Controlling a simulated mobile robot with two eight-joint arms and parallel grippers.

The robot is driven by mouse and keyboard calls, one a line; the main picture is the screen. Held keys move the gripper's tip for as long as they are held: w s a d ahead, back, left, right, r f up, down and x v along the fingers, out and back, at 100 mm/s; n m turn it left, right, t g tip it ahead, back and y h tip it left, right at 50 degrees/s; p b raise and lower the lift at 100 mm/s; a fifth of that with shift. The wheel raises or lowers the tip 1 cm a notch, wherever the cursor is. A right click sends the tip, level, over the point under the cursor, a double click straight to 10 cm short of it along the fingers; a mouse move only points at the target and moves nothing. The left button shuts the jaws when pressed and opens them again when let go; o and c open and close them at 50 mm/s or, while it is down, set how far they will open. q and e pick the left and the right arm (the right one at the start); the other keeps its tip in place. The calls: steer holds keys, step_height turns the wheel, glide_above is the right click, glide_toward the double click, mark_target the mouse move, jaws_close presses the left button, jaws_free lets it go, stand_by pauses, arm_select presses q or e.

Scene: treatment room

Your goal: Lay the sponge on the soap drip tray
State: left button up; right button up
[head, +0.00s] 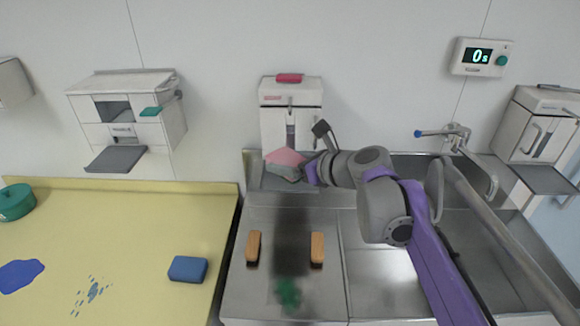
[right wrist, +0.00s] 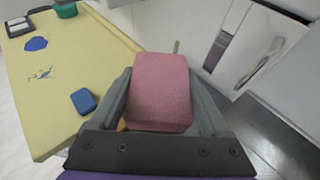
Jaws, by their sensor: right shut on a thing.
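A pink sponge (head: 284,157) is held in my right gripper (head: 307,172), in front of the middle wall dispenser (head: 290,105). In the right wrist view the sponge (right wrist: 160,90) sits between the two grey fingers of my right gripper (right wrist: 163,100). A grey surface shows just below the sponge; whether it is a drip tray or a finger, and whether the sponge touches it, I cannot tell. Grey drip trays stick out under the left dispenser (head: 115,159) and the right dispenser (head: 543,178). My left gripper is not in view.
A steel counter (head: 235,300) with a sink holds two orange-brown blocks (head: 253,246) (head: 317,248) and a green smear (head: 288,293). A yellow table (head: 130,225) at left holds a blue block (head: 188,268), a blue spill (head: 20,275) and a green round container (head: 15,203). A tap (head: 455,135) stands right.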

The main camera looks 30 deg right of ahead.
mark_target(290, 156)
steer(key=w+d, duration=0.2)
steer(key=w, duration=0.1)
steer(key=w+d, duration=0.1)
steer(key=w, duration=0.1)
steer(key=shift+w+d, duration=0.15)
steer(key=f, duration=0.3)
steer(key=shift+w+d, duration=0.15)
steer(key=shift+w, duration=0.15)
steer(key=shift+s+f, duration=0.1)
steer(key=shift+w+d+f, duration=0.1)
steer(key=shift+w+f, duration=0.05)
steer(key=shift+f, duration=0.85)
steer(key=shift+w+f, duration=0.1)
steer(key=shift+f, duration=0.85)
steer(key=shift+f, duration=0.1)
steer(key=o, duration=1.1)
steer(key=shift+o, duration=0.2)
